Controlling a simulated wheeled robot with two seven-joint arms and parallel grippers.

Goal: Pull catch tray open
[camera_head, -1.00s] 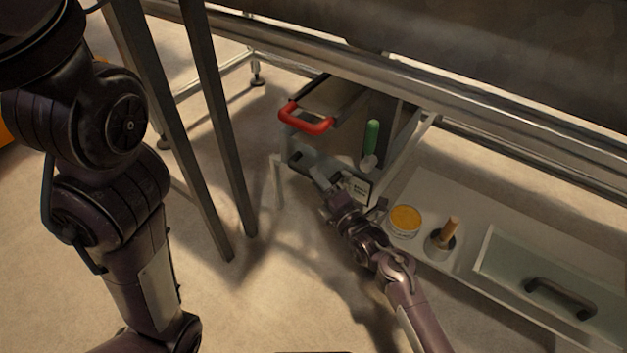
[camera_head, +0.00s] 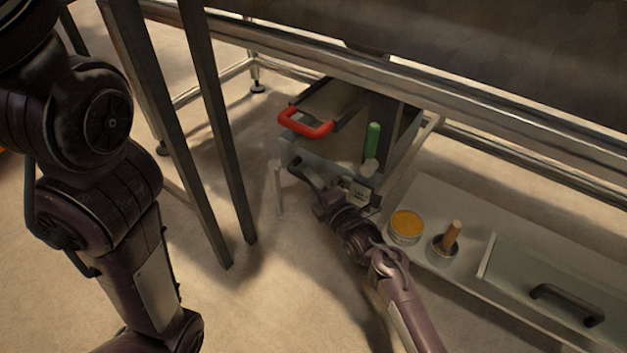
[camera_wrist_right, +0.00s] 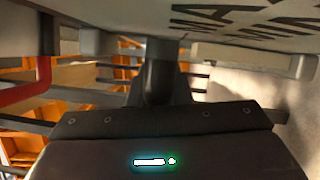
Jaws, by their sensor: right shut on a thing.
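A grey unit hangs under the bench, with an upper tray that has a red handle (camera_head: 305,122). Below it is a grey front panel (camera_head: 320,160) with a dark handle (camera_head: 303,173) and a small printed label (camera_head: 357,190); I cannot tell for sure which is the catch tray. My right gripper (camera_head: 314,187) is shut on the dark handle, reaching in from the lower right. In the right wrist view, the handle (camera_wrist_right: 160,80) runs between my fingers under the lettered panel. The red handle shows at its left (camera_wrist_right: 30,88). My left gripper is outside the views.
A green-handled tool (camera_head: 373,140) stands beside the panel. A tin with yellow contents (camera_head: 405,223), a pot with a wooden-handled tool (camera_head: 445,245) and a glassy drawer with a dark handle (camera_head: 565,300) are on the right. Steel legs (camera_head: 215,130) stand left; floor in front is clear.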

